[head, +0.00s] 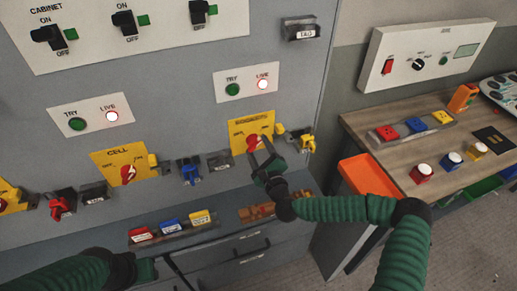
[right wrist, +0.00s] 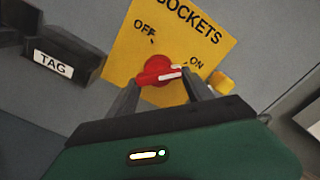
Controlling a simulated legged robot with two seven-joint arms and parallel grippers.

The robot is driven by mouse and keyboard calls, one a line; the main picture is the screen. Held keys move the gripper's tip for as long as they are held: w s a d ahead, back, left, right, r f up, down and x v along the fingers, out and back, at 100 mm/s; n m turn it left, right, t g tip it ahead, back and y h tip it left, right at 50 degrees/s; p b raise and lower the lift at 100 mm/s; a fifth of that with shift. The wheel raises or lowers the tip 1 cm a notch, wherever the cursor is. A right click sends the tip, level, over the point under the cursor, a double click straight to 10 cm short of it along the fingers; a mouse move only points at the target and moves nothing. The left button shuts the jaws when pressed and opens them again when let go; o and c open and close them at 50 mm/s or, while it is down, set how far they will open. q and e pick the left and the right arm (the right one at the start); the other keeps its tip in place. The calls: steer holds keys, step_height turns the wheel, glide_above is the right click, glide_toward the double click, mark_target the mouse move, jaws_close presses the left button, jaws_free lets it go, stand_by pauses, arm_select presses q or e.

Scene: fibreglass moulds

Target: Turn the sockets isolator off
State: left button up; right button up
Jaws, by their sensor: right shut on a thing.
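The sockets isolator is a yellow plate (head: 238,130) on the grey cabinet front. Its red knob (head: 253,141) sits in the middle. In the right wrist view the plate (right wrist: 195,58) reads SOCKETS, with OFF at upper left and ON at right. The knob (right wrist: 158,66) has a white mark pointing right, towards ON. My right gripper (head: 262,157) is at the knob, its fingers on either side and shut on it; it also shows in the right wrist view (right wrist: 160,84). My left gripper (head: 146,270) is low at left, away from the isolator; its fingers are unclear.
Above the isolator, a TRY/LIVE panel (head: 246,82) has its LIVE lamp lit. A CELL isolator (head: 124,166) is to the left. A black TAG holder (right wrist: 70,55) is left of the plate. A padlock-like yellow-black item (head: 304,140) hangs at right. A wooden bench (head: 400,170) stands at right.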

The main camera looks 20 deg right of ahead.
stand_by(0.3)
steer(key=n, duration=1.7)
steer(key=shift+s+a+r+n, duration=0.1)
steer(key=shift+s+r+n, duration=0.1)
steer(key=shift+n, duration=0.2)
stand_by(0.4)
steer(key=o, duration=1.1)
steer(key=shift+o, duration=1.2)
steer(key=shift+w, duration=0.1)
steer(key=shift+w+r, duration=0.1)
steer(key=shift+r, duration=0.1)
